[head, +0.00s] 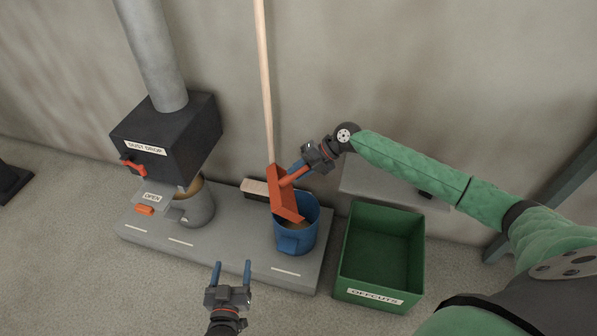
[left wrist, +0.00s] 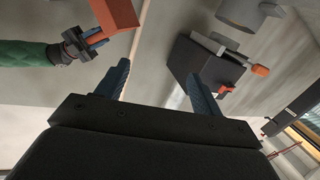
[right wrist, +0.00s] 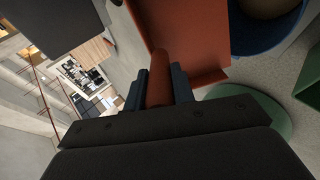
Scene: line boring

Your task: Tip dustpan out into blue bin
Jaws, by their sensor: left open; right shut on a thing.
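The orange dustpan (head: 285,196) is tilted over the blue bin (head: 296,237), its pan end at the bin's mouth. I cannot tell whether anything is left in the pan. My right gripper (head: 300,170) is shut on the dustpan's handle; the right wrist view shows the handle (right wrist: 159,80) between its fingers. The bin stands upright on the grey plinth, and some tan material shows inside it. My left gripper (head: 232,271) is open and empty, in front of the plinth and left of the bin. Its spread fingers also show in the left wrist view (left wrist: 160,82).
A green OFFCUTS box (head: 368,295) stands right of the bin. A black DUST DROP box (head: 165,140) with a pipe stands at the left of the plinth (head: 240,262). A broom (head: 264,90) leans on the wall behind the dustpan. Floor in front is clear.

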